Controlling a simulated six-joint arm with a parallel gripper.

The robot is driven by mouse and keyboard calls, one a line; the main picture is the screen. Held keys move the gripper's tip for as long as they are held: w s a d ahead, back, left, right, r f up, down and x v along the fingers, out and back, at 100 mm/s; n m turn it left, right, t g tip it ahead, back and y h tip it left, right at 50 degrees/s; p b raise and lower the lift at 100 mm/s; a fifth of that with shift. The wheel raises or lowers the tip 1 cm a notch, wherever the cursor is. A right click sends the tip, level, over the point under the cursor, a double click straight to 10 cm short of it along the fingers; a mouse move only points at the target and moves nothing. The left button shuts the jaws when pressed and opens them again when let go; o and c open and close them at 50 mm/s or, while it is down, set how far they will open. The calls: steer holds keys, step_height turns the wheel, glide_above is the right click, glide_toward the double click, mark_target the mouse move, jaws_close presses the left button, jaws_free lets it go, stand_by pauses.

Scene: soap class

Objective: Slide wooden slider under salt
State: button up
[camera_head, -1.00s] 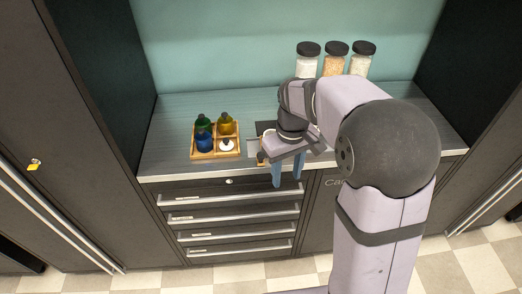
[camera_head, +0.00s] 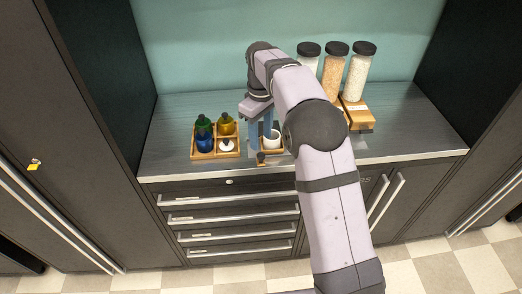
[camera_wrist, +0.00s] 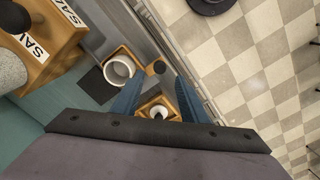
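A wooden slider with a round front knob (camera_wrist: 156,68) lies on the counter, holding a white cup (camera_head: 271,141); the cup also shows in the wrist view (camera_wrist: 117,70). My gripper (camera_head: 262,130) is just behind and above the cup in the head view. Three black-lidded jars (camera_head: 334,72) stand on a wooden stand (camera_head: 357,115) to the right.
A wooden caddy (camera_head: 220,154) with green, yellow, blue and white bottles stands left of the slider. The counter (camera_head: 405,145) is bare at the right. Drawers (camera_head: 232,222) are below the front edge, and a teal wall (camera_head: 215,50) is behind.

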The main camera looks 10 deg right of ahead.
mark_target(261, 154)
steer(key=shift+f+p, duration=1)
steer(key=shift+f, duration=2.45)
